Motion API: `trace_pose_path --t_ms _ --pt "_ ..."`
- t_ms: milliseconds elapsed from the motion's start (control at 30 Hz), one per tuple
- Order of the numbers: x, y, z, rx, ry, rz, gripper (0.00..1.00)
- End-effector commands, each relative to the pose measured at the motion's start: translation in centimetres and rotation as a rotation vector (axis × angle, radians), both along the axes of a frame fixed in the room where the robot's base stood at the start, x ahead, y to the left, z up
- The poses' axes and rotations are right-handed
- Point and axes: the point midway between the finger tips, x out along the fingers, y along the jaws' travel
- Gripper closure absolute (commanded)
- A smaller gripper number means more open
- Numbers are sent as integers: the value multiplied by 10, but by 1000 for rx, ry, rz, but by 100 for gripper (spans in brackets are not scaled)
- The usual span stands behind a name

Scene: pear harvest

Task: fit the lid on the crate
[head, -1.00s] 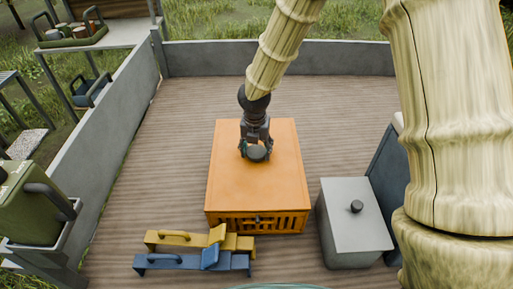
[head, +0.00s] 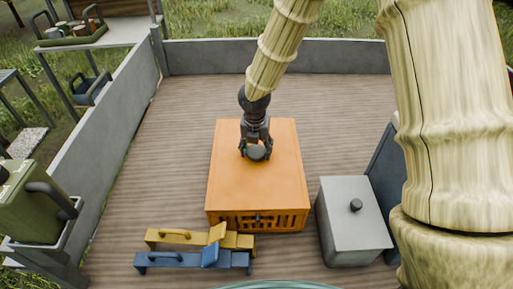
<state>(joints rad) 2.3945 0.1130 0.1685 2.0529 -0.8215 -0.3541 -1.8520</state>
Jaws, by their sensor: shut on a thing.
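The orange crate (head: 258,221) stands on the planked floor in the middle of the head view, with its slatted front side showing. The flat orange lid (head: 240,185) lies over the crate's top and covers the opening. Its edges look about in line with the crate's walls; a small gap under it cannot be ruled out. My gripper (head: 257,154) is above the lid's far half, shut on the dark round knob at the lid's middle. The fingers partly hide the knob. The crate's far side and inside are hidden.
A grey box with a black knob (head: 356,206) stands close to the crate's right. A low grey wall (head: 110,160) bounds the floor. Floor left of and behind the crate is clear.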

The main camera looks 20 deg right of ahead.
Motion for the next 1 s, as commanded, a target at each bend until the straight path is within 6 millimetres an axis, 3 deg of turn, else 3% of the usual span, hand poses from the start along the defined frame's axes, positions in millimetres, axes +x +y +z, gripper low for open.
trace_pose_path --t_ms 400,433,467,1000 --pt "0 0 -7 0 0 0 74" --pt "0 0 -6 1 0 0 37" --pt "0 0 -6 1 0 0 32" --pt "-1 1 4 0 0 0 32"
